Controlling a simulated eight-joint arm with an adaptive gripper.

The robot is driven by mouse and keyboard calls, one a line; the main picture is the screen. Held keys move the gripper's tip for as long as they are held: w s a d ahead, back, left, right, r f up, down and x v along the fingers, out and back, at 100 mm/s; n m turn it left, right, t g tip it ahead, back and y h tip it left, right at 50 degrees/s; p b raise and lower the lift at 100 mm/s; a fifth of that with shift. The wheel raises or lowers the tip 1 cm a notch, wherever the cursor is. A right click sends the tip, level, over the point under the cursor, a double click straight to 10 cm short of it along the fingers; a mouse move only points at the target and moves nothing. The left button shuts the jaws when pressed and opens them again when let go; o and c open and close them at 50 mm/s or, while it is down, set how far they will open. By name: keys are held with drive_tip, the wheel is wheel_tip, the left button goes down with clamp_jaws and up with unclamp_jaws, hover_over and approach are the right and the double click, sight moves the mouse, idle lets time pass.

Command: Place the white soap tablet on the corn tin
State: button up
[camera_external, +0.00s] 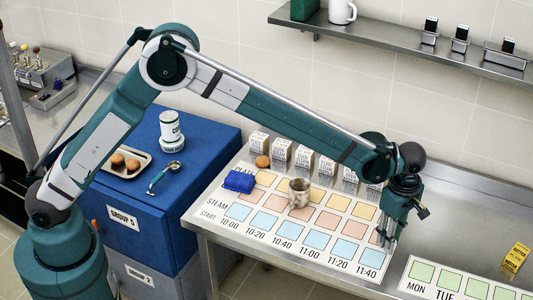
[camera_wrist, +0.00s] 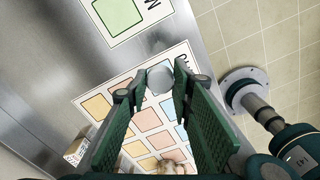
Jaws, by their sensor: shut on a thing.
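The white soap tablet (camera_wrist: 160,78) shows in the wrist view as a pale round piece between the fingertips. My gripper (camera_wrist: 157,88) is shut on it. In the external view my gripper (camera_external: 386,240) points down at the right end of the time chart, near the 11:40 column; the soap is not clearly visible there. A brownish object, perhaps that tin, is partly seen at the bottom of the wrist view (camera_wrist: 174,163).
The chart (camera_external: 262,228) lies on a steel counter, with several white boxes (camera_external: 303,158) behind. A blue cloth-like item (camera_external: 239,181) and a brown roll (camera_external: 262,161) are at its left. A yellow block (camera_external: 516,257) stands at far right.

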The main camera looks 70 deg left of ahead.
drive_tip(key=s+a+r+n+p, duration=0.1)
drive_tip(key=a+r+n, duration=0.1)
drive_tip(key=a, duration=1.2)
drive_tip(key=s+a+r+n+p, duration=0.1)
drive_tip(key=a+r, duration=0.1)
drive_tip(key=a, duration=1.1)
drive_tip(key=s+a+r+n, duration=0.1)
drive_tip(key=s+a, duration=0.2)
drive_tip(key=a, duration=0.5)
drive_tip(key=s+a+r+n+p, duration=0.1)
drive_tip(key=s+a, duration=0.2)
drive_tip(key=a, duration=0.5)
drive_tip(key=s+a+r+n, duration=0.1)
drive_tip(key=s+a, duration=0.2)
drive_tip(key=a, duration=0.5)
wheel_tip(320, 180, up, 6)
drive_tip(key=n+p, duration=0.3)
drive_tip(key=n, duration=0.5)
hover_over(169, 115)
drive_tip(key=shift+s+d+f, duration=0.1)
drive_tip(key=shift+d+f, duration=0.05)
drive_tip(key=shift+f, duration=0.05)
drive_tip(key=shift+f, duration=2.95)
